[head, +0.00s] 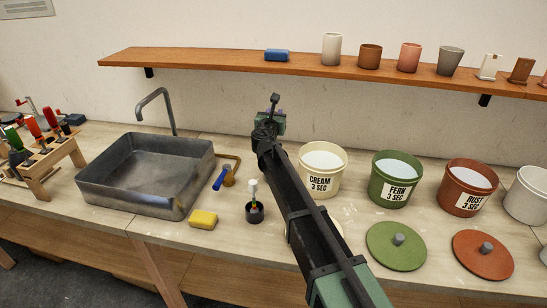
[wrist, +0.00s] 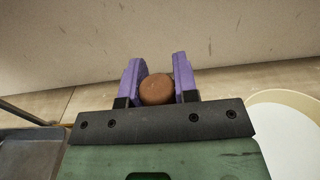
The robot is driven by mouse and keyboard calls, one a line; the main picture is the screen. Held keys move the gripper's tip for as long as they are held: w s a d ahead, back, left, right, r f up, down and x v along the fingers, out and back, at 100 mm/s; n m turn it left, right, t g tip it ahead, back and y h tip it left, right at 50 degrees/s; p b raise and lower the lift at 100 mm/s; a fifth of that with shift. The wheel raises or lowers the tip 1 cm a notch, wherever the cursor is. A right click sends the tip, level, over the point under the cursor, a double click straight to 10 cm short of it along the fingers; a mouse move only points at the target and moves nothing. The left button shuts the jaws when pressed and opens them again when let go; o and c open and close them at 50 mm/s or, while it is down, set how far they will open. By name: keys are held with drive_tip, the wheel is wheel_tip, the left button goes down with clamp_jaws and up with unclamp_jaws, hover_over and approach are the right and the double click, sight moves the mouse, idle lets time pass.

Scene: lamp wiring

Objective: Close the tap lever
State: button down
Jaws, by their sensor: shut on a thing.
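The tap lever (head: 221,179) is a blue handle on a brass valve (head: 228,177), right of the sink in the head view. It slants down to the left, clear of my gripper. The grey spout (head: 155,98) arches over the back of the sink; I see no water from it. My gripper (head: 275,113) is by the wall, behind and right of the lever. In the wrist view its purple fingers (wrist: 158,84) are shut on a brown round piece (wrist: 157,90). The lever is not visible there, and the arm hides most of the held piece in the head view.
The grey sink (head: 150,195) is left of the lever, with a yellow sponge (head: 203,219) in front. A dark pot with a brush (head: 254,211) stands near the lever. Glaze buckets, including a cream one (head: 322,170), are right of my arm. A wooden shelf (head: 220,64) runs above.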

wheel_tip(320, 180, up, 20)
drive_tip(key=p, duration=2)
wheel_tip(320, 180, down, 13)
drive_tip(key=b, duration=1.3)
drive_tip(key=shift+f, duration=0.15)
